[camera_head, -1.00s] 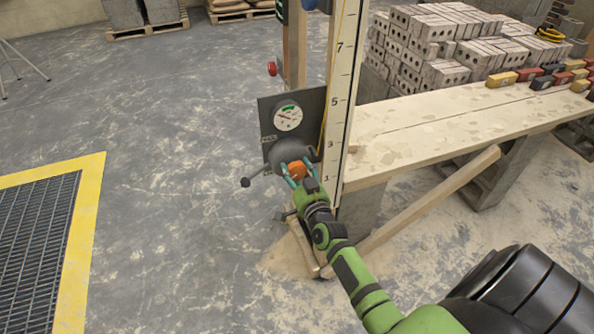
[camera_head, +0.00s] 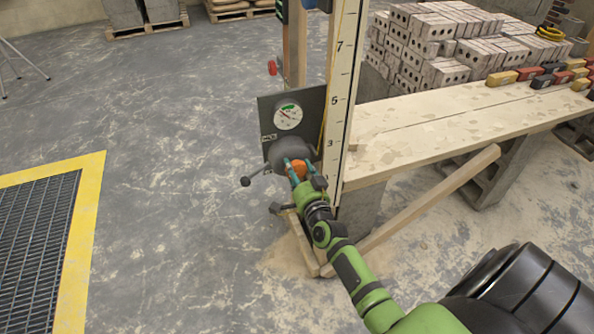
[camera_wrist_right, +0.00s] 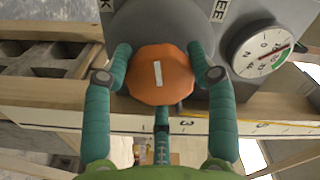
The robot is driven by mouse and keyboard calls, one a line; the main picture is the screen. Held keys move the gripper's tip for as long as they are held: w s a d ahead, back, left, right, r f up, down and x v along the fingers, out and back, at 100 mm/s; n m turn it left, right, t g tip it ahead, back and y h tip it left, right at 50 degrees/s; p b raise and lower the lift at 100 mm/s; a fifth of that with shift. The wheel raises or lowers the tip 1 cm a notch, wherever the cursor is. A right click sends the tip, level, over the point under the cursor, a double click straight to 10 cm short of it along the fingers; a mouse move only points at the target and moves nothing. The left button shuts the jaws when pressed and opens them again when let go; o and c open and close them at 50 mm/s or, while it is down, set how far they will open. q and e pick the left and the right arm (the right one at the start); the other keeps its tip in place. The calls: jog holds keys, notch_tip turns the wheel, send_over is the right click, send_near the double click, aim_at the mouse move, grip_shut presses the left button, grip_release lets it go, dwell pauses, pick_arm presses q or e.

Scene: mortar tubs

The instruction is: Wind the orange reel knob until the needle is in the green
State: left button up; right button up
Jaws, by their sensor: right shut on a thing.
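The orange reel knob (camera_head: 299,168) sits on a dark round reel housing (camera_head: 287,150) low on the post. In the right wrist view the knob (camera_wrist_right: 158,75) is a faceted orange disc with a white mark, the mark nearly upright. My right gripper (camera_head: 302,170) is shut on it, with teal fingers on both sides and a third below. In the wrist view the gauge (camera_wrist_right: 259,50) shows a red needle near the edge of the green. My left gripper is out of view.
A tall numbered scale (camera_head: 341,100) stands just right of the knob. A plank bench (camera_head: 450,125) with bricks runs to the right, and a wooden brace (camera_head: 430,205) slants below it. A yellow-edged floor grate (camera_head: 92,220) lies left. The floor between is clear.

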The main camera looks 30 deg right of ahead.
jog(key=o, duration=1.2)
jog(key=shift+w, duration=0.1)
jog(key=shift+c, duration=0.2)
jog(key=shift+s+a+f, duration=0.1)
jog(key=shift+s+a, duration=0.05)
jog(key=shift+s, duration=0.35)
jog(key=v, duration=1.1)
